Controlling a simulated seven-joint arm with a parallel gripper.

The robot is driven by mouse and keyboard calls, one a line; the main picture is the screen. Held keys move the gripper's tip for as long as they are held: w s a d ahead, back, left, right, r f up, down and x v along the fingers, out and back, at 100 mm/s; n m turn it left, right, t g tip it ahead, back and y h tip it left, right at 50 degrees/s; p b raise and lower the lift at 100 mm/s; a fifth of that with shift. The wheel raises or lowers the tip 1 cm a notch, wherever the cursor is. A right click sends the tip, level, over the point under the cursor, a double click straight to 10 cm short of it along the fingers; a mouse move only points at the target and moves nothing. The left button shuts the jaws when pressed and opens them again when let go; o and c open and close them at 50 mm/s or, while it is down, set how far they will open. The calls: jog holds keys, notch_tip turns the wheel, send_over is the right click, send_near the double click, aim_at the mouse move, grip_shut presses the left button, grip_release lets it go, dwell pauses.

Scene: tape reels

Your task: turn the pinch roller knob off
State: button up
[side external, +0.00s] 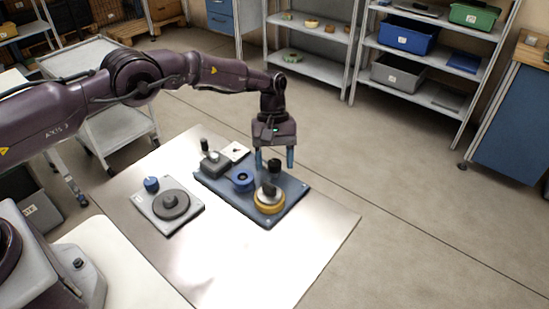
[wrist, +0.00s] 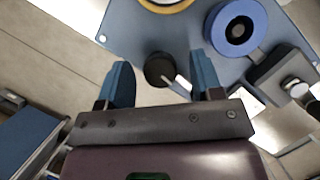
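A black round knob (side external: 274,166) stands on the right-hand edge of a blue-grey board (side external: 212,184). No label is readable, so I cannot tell for certain that it is the pinch roller knob. In the wrist view the knob (wrist: 158,68) has a white pointer bar pointing toward the lower right. My gripper (side external: 275,160) is over the knob, fingers pointing down. Its blue fingers are apart, one on each side of the knob in the wrist view (wrist: 161,80), with gaps visible. I cannot tell how far above the knob the fingertips are.
The board also carries a yellow reel (side external: 267,207), a blue reel (side external: 242,181), a grey block (side external: 213,166) with a dark-topped post and a white plate (side external: 236,151). A separate grey plate (side external: 150,213) holds a dark disc and a blue knob (side external: 151,184). The front table (side external: 255,262) is clear.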

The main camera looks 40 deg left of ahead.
jog(key=v, duration=0.7)
jog(key=shift+r, duration=0.3)
